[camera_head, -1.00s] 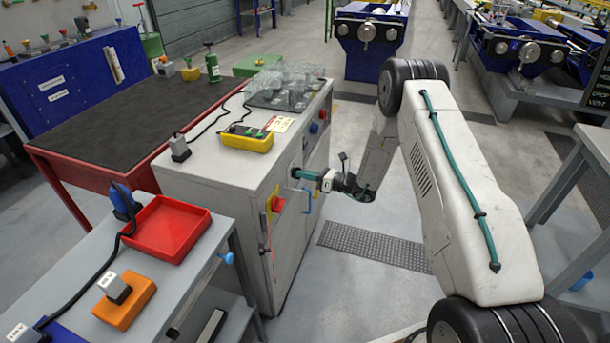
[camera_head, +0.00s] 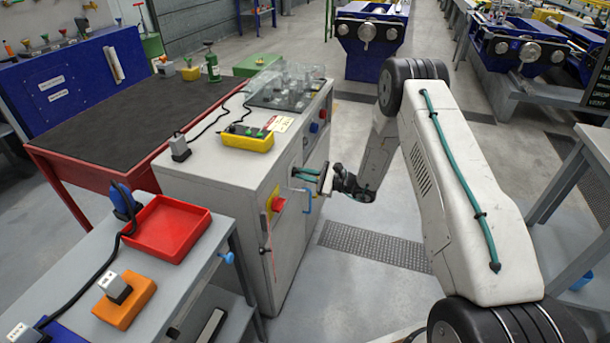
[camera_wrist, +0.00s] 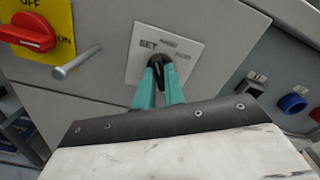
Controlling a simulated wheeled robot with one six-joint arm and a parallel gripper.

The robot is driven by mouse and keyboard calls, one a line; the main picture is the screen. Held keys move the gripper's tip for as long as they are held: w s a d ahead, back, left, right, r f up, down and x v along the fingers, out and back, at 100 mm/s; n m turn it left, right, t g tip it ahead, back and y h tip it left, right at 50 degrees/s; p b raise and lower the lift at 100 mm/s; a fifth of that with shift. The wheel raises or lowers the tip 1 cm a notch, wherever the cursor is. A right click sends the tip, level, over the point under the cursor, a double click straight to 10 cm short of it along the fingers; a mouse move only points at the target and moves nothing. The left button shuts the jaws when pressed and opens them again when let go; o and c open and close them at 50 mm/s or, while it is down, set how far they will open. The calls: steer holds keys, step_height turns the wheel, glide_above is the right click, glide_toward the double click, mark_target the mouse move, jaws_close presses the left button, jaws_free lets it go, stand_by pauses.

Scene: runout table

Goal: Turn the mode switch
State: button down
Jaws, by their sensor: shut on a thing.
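The mode switch is a small black knob (camera_wrist: 160,68) on a pale square plate (camera_wrist: 189,52) with small labels, on the front of the grey cabinet. The teal fingers of my gripper (camera_wrist: 160,84) are shut on the knob in the wrist view, and their tips hide part of it. In the head view my gripper (camera_head: 306,174) reaches the cabinet front from the right, and the knob itself cannot be made out there.
A red rotary switch on a yellow plate (camera_wrist: 35,37) and a metal handle (camera_wrist: 77,63) are left of the knob. A black switch (camera_wrist: 248,88) and a blue button (camera_wrist: 292,103) are to the right. The grey cabinet (camera_head: 210,175) carries a yellow control box (camera_head: 246,138).

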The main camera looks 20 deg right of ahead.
steer(key=shift+d+n, duration=0.1)
steer(key=shift+n, duration=1.1)
steer(key=shift+f, duration=0.1)
steer(key=c, duration=1.5)
jaws_free()
steer(key=shift+s, duration=0.1)
steer(key=v, duration=0.7)
steer(key=shift+s+d, duration=0.2)
steer(key=shift+d, duration=0.1)
